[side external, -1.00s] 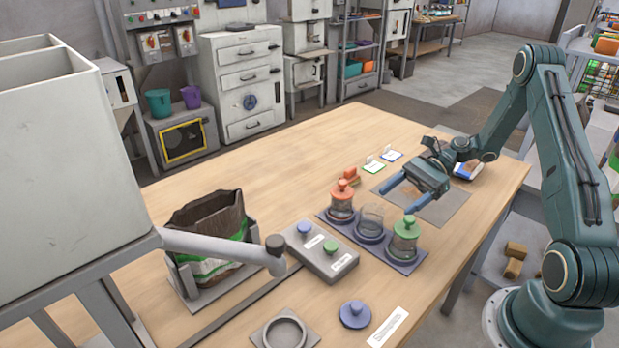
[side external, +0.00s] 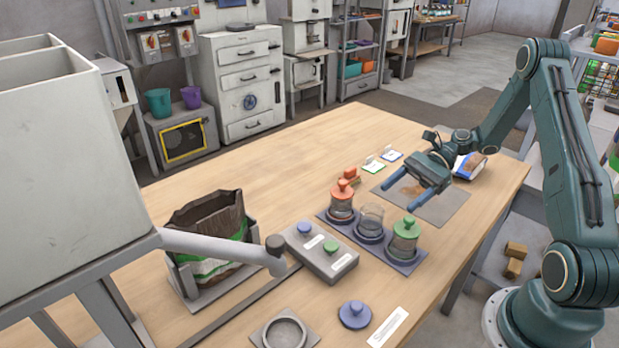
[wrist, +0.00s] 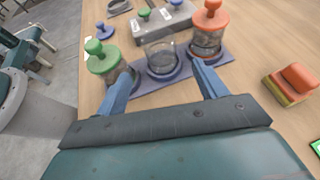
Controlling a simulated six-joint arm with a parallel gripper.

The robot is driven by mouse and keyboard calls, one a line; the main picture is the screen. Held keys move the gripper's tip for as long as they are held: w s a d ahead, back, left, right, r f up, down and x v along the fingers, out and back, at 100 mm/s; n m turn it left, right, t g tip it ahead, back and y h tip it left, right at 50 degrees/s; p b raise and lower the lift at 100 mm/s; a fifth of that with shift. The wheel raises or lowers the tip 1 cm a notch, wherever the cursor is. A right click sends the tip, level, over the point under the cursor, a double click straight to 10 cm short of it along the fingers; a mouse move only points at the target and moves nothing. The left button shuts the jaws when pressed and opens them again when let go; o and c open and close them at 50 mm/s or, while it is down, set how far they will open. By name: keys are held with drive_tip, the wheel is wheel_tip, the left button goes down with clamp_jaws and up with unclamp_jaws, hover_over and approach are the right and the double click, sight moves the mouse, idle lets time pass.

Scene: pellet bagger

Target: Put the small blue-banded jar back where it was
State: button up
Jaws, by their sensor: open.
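A small lidless clear jar (side external: 370,219) stands upright in the middle place of the blue-purple rack (side external: 401,263), between an orange-lidded jar (side external: 342,202) and a green-lidded jar (side external: 404,238). In the wrist view the clear jar (wrist: 160,55) shows a blue ring at its foot; I cannot tell whether this is its band or the rack's seat. A blue knobbed lid (side external: 354,314) lies on the table near the front. My gripper (side external: 399,197) is open and empty above the grey mat (side external: 450,207), behind the rack. Its fingers (wrist: 165,72) point toward the rack, apart from the jars.
A brown patch (side external: 412,190) marks the mat, near a blue-and-white packet (side external: 468,166). The table's far left is clear.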

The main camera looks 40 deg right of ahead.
drive_tip(key=s+a+r+n+g+h, duration=0.25)
drive_tip(key=a+r+n+h, duration=0.55)
drive_tip(key=a+r+n, duration=0.4)
drive_tip(key=s+r+n+t+h, duration=0.2)
drive_tip(key=s+r+n, duration=0.2)
drive_tip(key=s, duration=0.3)
drive_tip(key=s+r+n+t+h, duration=0.2)
drive_tip(key=s+r+n+t, duration=0.1)
drive_tip(key=s, duration=0.5)
drive_tip(key=shift+a+r+n+h, duration=0.3)
drive_tip(key=shift+a+r+n, duration=0.15)
drive_tip(key=shift+r+n, duration=0.2)
